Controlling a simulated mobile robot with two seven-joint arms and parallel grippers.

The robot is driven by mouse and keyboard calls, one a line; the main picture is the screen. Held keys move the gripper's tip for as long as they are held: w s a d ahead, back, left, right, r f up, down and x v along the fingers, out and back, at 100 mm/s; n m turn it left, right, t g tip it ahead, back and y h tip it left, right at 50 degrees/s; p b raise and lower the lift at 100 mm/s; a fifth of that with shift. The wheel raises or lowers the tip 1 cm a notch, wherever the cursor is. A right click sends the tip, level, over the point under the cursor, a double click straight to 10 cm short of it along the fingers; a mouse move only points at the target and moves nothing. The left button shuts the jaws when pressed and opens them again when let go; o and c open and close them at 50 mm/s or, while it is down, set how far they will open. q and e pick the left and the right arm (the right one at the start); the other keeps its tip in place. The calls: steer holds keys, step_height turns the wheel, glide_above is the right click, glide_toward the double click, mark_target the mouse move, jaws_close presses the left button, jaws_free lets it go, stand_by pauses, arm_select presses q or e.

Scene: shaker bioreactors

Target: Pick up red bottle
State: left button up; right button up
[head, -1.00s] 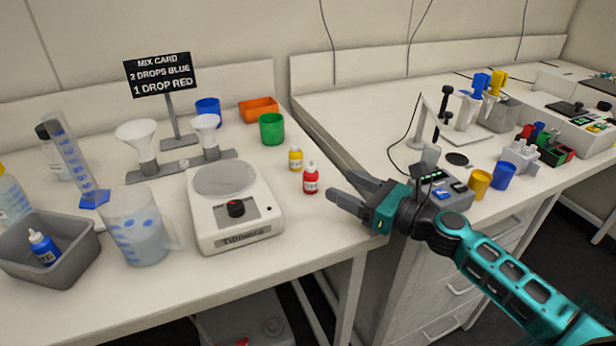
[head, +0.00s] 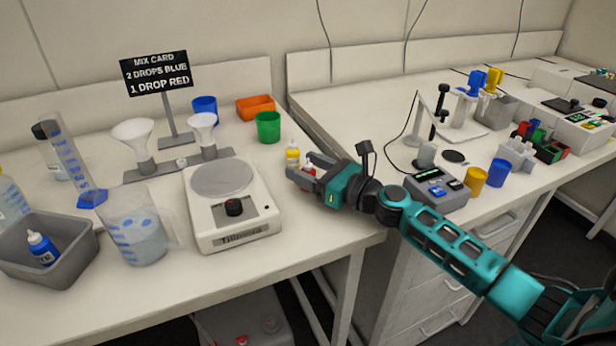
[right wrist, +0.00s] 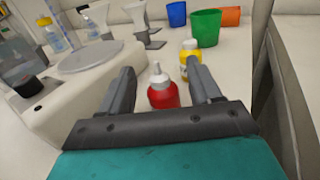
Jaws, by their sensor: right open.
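The red bottle (right wrist: 163,92) stands upright on the bench, with a white nozzle cap. In the right wrist view it is between the two open fingers of my right gripper (right wrist: 160,85), with a gap visible on each side. In the head view my right gripper (head: 303,178) reaches in from the right and its fingers hide most of the red bottle (head: 309,170). I cannot tell whether the fingers touch it. My left gripper is not in view.
A yellow bottle (head: 292,153) stands just behind the red one, close to a finger. A balance (head: 234,215) is to the left. Green (head: 268,127) and blue (head: 205,109) cups and an orange tray (head: 256,108) stand behind. A grey bin (head: 60,265) holds a blue bottle (head: 42,247).

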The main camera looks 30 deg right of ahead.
mark_target(308, 159)
steer(key=shift+c, duration=0.5)
steer(key=c, duration=0.8)
steer(key=shift+r, duration=0.45)
step_height(308, 159, up, 6)
steer(key=p, duration=0.3)
steer(key=shift+p, duration=0.35)
steer(key=shift+r, duration=6.6)
